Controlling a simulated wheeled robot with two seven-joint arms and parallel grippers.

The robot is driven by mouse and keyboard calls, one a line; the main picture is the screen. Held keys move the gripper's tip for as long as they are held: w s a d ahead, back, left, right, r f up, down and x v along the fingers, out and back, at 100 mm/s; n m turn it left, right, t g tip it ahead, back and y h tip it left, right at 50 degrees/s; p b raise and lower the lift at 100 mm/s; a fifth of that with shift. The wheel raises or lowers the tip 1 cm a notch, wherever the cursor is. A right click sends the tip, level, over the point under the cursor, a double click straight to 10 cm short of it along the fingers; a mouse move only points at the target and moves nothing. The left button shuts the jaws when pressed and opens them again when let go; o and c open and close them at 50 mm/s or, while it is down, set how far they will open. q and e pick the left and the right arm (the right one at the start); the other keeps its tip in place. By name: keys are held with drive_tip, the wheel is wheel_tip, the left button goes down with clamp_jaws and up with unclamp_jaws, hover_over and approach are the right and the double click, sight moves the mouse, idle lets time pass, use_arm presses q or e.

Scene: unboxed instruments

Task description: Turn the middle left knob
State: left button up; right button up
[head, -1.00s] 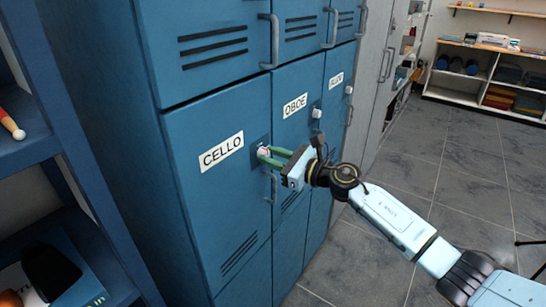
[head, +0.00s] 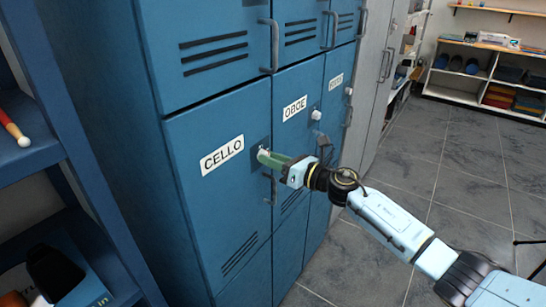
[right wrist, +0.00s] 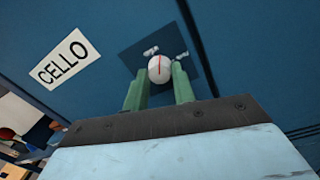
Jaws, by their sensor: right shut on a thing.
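The left knob is a small white round knob (right wrist: 159,69) with a red line on its face, on a dark square plate (right wrist: 190,55) of the blue locker door marked CELLO (head: 222,154). My right gripper (right wrist: 159,82) has its green fingers on either side of this knob and is shut on it. In the head view the right gripper (head: 263,155) reaches the knob from the right and mostly hides it. The red line stands nearly upright in the right wrist view, tilted slightly. My left gripper is not in view.
To the right are doors marked OBOE (head: 295,108) and a further label, each with a white knob, such as the OBOE knob (head: 316,115). A door handle (head: 269,188) sits just below my fingers. A blue shelf (head: 40,155) stands at left. The tiled floor (head: 450,170) is clear.

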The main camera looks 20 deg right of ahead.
drive_tip(key=m+p, duration=0.5)
drive_tip(key=m, duration=0.7)
drive_tip(key=shift+a, duration=0.1)
drive_tip(key=shift+s+m, duration=0.1)
drive_tip(key=shift+m, duration=0.3)
drive_tip(key=o, duration=1)
drive_tip(key=v, duration=1.3)
drive_tip(key=shift+s+f+b, duration=0.2)
drive_tip(key=shift+s+b, duration=0.05)
drive_tip(key=shift+b, duration=0.05)
drive_tip(key=shift+f, duration=0.1)
